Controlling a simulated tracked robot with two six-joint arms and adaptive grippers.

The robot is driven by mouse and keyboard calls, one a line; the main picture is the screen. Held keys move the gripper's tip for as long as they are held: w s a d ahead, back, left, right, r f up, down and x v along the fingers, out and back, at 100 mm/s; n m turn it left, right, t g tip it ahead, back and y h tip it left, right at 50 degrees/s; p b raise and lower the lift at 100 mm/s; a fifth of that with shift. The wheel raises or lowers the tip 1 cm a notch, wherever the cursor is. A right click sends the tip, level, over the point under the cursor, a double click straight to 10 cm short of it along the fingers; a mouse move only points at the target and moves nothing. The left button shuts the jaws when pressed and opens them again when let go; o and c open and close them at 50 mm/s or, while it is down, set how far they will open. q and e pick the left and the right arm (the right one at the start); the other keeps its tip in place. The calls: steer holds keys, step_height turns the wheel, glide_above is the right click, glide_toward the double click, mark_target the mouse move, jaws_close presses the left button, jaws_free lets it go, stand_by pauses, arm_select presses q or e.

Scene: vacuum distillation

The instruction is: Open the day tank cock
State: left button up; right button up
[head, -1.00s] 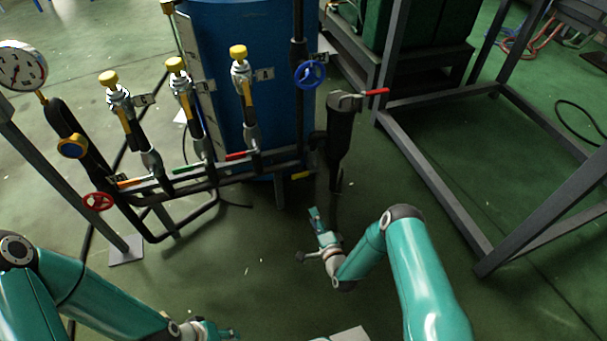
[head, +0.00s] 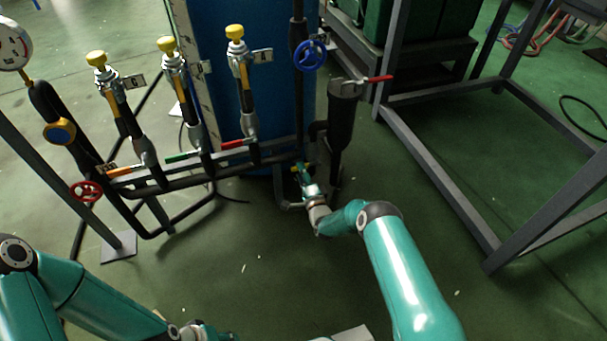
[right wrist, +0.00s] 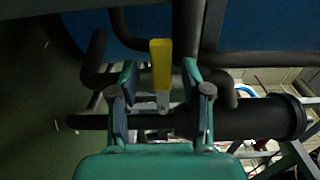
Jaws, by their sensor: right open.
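A yellow cock lever (right wrist: 160,66) stands upright in the right wrist view, on a small metal body at a dark pipe below the blue tank (head: 240,110). I take it for the day tank cock; no label shows on it. My right gripper (head: 299,171) reaches low beside the tank and hides most of this cock in the head view. In the right wrist view my right gripper (right wrist: 159,80) is open, with one finger on each side of the lever and gaps between. My left gripper (head: 205,332) is at the bottom edge, its fingers not clear.
Several yellow-knobbed valves (head: 167,45) stand left on a pipe rack, with coloured levers below. A blue handwheel (head: 310,55) and a red-levered cock (head: 378,78) are nearby. A grey frame (head: 440,195) stands right. The green floor (head: 240,290) in front is clear.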

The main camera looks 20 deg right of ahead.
steer(key=shift+w, duration=0.8)
steer(key=shift+c, duration=0.3)
jaws_close()
